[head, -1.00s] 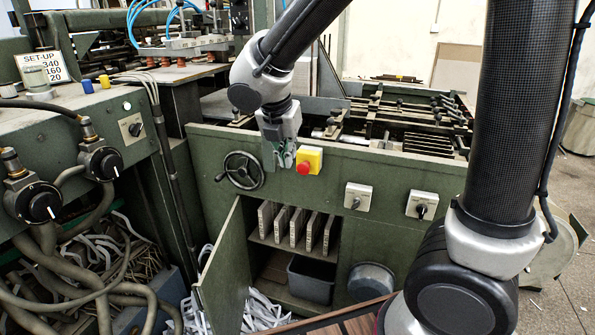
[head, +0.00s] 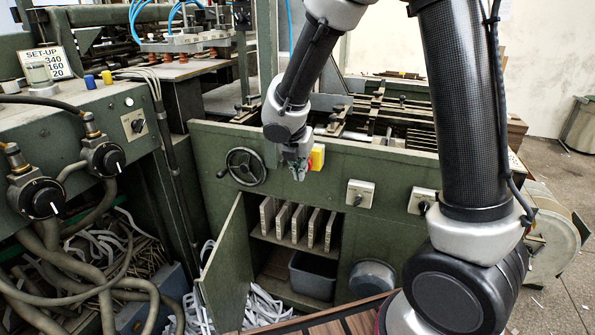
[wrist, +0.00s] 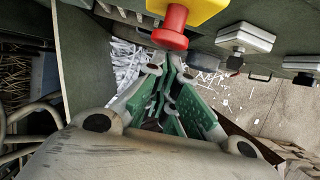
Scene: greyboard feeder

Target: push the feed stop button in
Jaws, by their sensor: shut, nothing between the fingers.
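The feed stop button is a red knob on a yellow box (head: 318,156) on the front of the green machine. In the head view my gripper hides most of the box's left side and the knob. In the wrist view the red button (wrist: 172,29) stands out from the yellow box (wrist: 203,7) at the top middle. My gripper (head: 300,174) is shut and empty in front of the panel. In the wrist view its green fingertips (wrist: 170,66) are together just below the button in the picture. I cannot tell whether they touch it.
A handwheel (head: 245,167) is left of my gripper. Two switch boxes (head: 360,193) (head: 422,200) are to the right on the panel. An open cabinet door (head: 224,265) stands out below, beside a shelf of upright plates (head: 298,225). Paper scraps lie on the floor.

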